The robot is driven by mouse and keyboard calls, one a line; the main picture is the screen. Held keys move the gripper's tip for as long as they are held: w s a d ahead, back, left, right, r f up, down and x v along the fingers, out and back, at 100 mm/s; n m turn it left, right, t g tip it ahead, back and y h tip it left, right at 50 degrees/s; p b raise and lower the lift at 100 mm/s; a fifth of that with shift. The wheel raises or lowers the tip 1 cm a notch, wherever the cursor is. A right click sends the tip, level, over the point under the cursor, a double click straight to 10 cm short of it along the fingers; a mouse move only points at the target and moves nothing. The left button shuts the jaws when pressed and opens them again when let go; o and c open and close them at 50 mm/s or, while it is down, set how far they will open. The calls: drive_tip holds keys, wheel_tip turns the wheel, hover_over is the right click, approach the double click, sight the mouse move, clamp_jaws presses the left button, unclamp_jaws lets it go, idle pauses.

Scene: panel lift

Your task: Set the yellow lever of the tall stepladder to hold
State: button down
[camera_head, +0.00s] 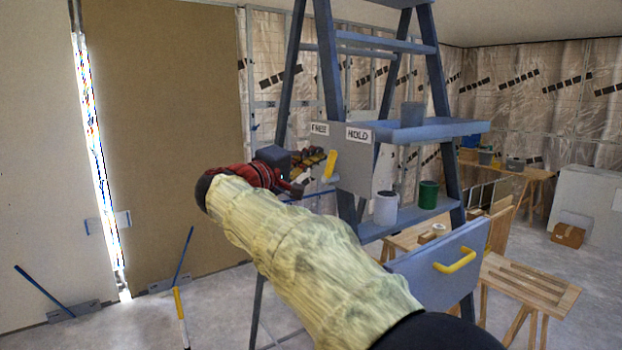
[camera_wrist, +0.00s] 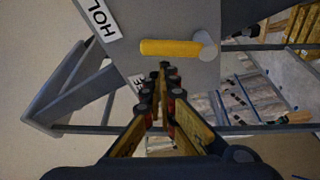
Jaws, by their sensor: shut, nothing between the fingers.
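The tall blue-grey stepladder (camera_head: 330,60) stands in the middle of the head view. A grey plate (camera_head: 352,172) on it carries a FREE label (camera_head: 319,128) at left and a HOLD label (camera_head: 358,134) at right. The yellow lever (camera_head: 329,165) points up from its lower pivot, its tip between the labels. My gripper (camera_head: 318,158) is shut and empty at the lever's left, FREE side. In the wrist view the fingertips (camera_wrist: 163,68) lie just beside the lever (camera_wrist: 170,47); I cannot tell whether they touch it. The FREE label is partly hidden by the fingers there.
A grey cup (camera_head: 411,114) stands on the ladder's upper tray; a white pot (camera_head: 386,209) and a green can (camera_head: 428,194) stand lower. A blue-grey panel with a yellow handle (camera_head: 455,261) is at lower right, near wooden trestles.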

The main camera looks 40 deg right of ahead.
drive_tip(key=s+m+b, duration=0.1)
drive_tip(key=b, duration=0.2)
drive_tip(key=s+m+h+b, duration=0.1)
drive_tip(key=m+b, duration=0.1)
drive_tip(key=b, duration=0.2)
drive_tip(key=shift+s+f+g, duration=0.1)
drive_tip(key=shift+g, duration=0.2)
drive_tip(key=shift+s+b, duration=0.1)
drive_tip(key=shift+b, duration=0.25)
